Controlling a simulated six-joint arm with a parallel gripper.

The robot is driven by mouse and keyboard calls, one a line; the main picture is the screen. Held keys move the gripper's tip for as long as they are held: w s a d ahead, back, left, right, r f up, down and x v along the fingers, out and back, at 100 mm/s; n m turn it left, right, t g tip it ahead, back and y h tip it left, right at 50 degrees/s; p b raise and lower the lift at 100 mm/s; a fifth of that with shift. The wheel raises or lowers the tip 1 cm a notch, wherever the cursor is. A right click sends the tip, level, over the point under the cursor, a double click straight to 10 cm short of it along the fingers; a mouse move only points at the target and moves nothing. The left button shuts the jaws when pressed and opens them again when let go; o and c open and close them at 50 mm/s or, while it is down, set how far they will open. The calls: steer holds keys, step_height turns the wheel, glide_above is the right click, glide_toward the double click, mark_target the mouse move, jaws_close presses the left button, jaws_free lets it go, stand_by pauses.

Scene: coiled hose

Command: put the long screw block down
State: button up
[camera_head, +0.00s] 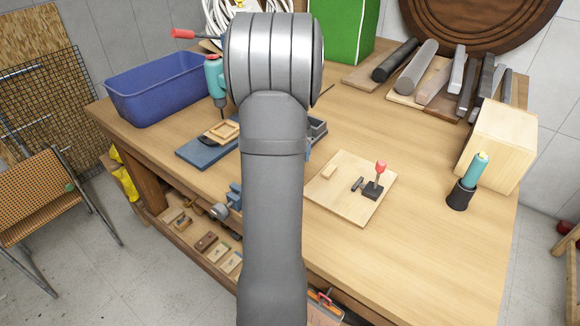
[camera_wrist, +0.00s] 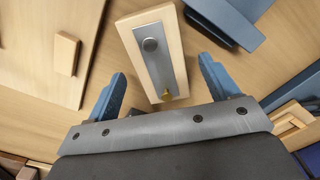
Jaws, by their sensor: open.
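A long pale wood block (camera_wrist: 179,60) with a grey metal plate on top shows in the wrist view. A round screw head sits on the plate, and a small brass piece is at its near end; I take this for the long screw block. My gripper (camera_wrist: 162,68) is open, with one blue finger on each side of the block's near part. Gaps show between the fingers and the block. Whether the block rests flat on the bench is hard to tell. In the head view my own arm hides the block and most of the gripper.
A board (camera_head: 336,202) with a small wood block (camera_head: 329,171) and a red-topped tool (camera_head: 380,167) lies right of my arm. A blue plate (camera_head: 190,153) with a wooden tray (camera_head: 222,131) is left. A blue bin (camera_head: 155,95) stands behind. The bench's front right (camera_head: 420,255) is clear.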

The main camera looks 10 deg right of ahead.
steer(key=shift+f, duration=0.85)
steer(key=c, duration=1.3)
steer(key=shift+o, duration=0.2)
steer(key=shift+r, duration=0.55)
steer(key=r, duration=0.2)
steer(key=d+r, duration=0.1)
steer(key=shift+s+r, duration=0.35)
steer(key=shift+r, duration=0.05)
steer(key=s+d+r+m, duration=0.3)
steer(key=d+m, duration=0.2)
steer(key=d, duration=0.2)
steer(key=s+d+r+m, duration=0.3)
steer(key=s+d+m, duration=0.1)
steer(key=d, duration=0.2)
steer(key=f, duration=0.9)
steer(key=shift+w+d+f, duration=0.15)
steer(key=shift+d+f, duration=0.05)
